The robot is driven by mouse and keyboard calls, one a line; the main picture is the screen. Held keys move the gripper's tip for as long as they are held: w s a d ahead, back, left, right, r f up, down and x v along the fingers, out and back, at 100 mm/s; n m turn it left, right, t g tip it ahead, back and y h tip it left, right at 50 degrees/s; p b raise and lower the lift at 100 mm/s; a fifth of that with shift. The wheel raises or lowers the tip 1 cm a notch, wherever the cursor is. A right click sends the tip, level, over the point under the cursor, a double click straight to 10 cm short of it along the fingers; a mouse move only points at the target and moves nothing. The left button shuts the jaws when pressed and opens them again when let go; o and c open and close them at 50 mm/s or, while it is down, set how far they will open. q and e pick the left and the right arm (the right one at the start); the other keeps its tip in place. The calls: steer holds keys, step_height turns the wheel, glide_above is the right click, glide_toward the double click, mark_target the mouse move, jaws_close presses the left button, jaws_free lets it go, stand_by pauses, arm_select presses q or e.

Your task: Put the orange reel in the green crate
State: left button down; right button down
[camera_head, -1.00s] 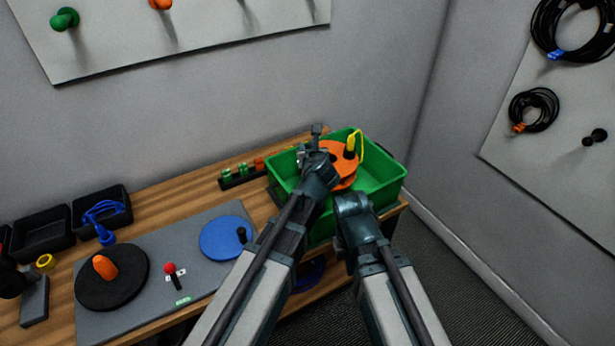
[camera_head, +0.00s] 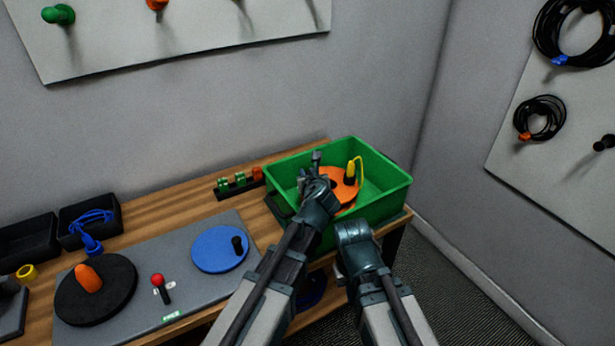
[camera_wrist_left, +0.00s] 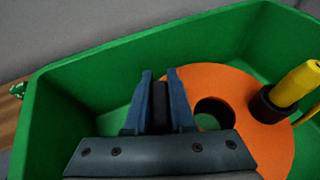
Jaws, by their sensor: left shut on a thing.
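The orange reel (camera_head: 345,192) is inside the green crate (camera_head: 384,207), below its rim, with a yellow-and-black plug (camera_head: 351,171) standing on it. My left gripper (camera_head: 312,172) reaches into the crate at the reel's left side. In the left wrist view its fingers (camera_wrist_left: 160,105) are shut on a narrow black part, which looks like the reel's handle. The orange disc (camera_wrist_left: 266,148) with its round hole shows beside and behind them. Whether the reel touches the crate floor is hard to tell. My right gripper (camera_head: 355,245) is outside the crate's near side, its fingers hidden.
A blue reel (camera_head: 215,250) and a black reel (camera_head: 75,305) lie on the grey mat (camera_head: 195,295). A small rack (camera_head: 238,188) of green and orange parts stands left of the crate. Black bins (camera_head: 75,225) are at the far left. The wall is close behind.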

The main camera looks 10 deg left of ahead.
arm_select(q)
steer(key=shift+f, duration=0.15)
steer(key=c, duration=0.8)
jaws_free()
arm_select(e)
steer(key=shift+f, duration=0.1)
arm_select(q)
steer(key=shift+o, duration=0.2)
steer(key=shift+r, duration=0.25)
steer(key=shift+s+r, duration=0.1)
steer(key=shift+s, duration=0.15)
steer(key=p+v, duration=0.2)
steer(key=v, duration=0.4)
steer(key=shift+s+r+p, duration=0.15)
steer(key=shift+p, duration=0.25)
steer(key=shift+s+d, duration=0.15)
steer(key=shift+s, duration=0.15)
arm_select(e)
steer(key=r, duration=0.1)
steer(key=s+d+r, duration=0.1)
steer(key=r, duration=0.1)
steer(key=shift+s+d, duration=0.3)
